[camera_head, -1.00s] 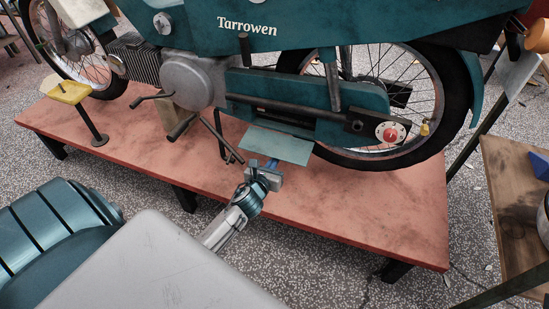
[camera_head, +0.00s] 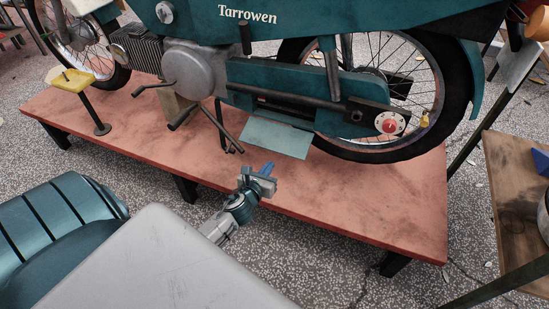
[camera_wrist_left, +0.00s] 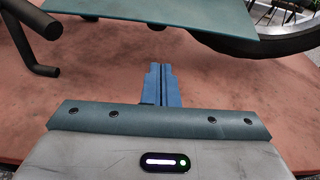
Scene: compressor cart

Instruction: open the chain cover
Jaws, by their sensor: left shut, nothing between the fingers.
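The chain cover (camera_head: 276,138) is a flat teal panel below the long chain case (camera_head: 300,92) of the teal motorcycle. It stands out from the case toward me, swung down and tilted. Its near edge hangs free. It also shows across the top of the left wrist view (camera_wrist_left: 150,14). My left gripper (camera_head: 267,169) is just in front of and below the panel's near edge, apart from it. Its blue fingers (camera_wrist_left: 158,84) are together with nothing between them. My right gripper is not in view.
The motorcycle stands on a low reddish platform (camera_head: 350,205). A kickstand bar and pedals (camera_head: 183,118) are left of the panel. The rear wheel (camera_head: 430,75) is to the right. A wooden table (camera_head: 515,200) stands at the right edge. The platform's front right is clear.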

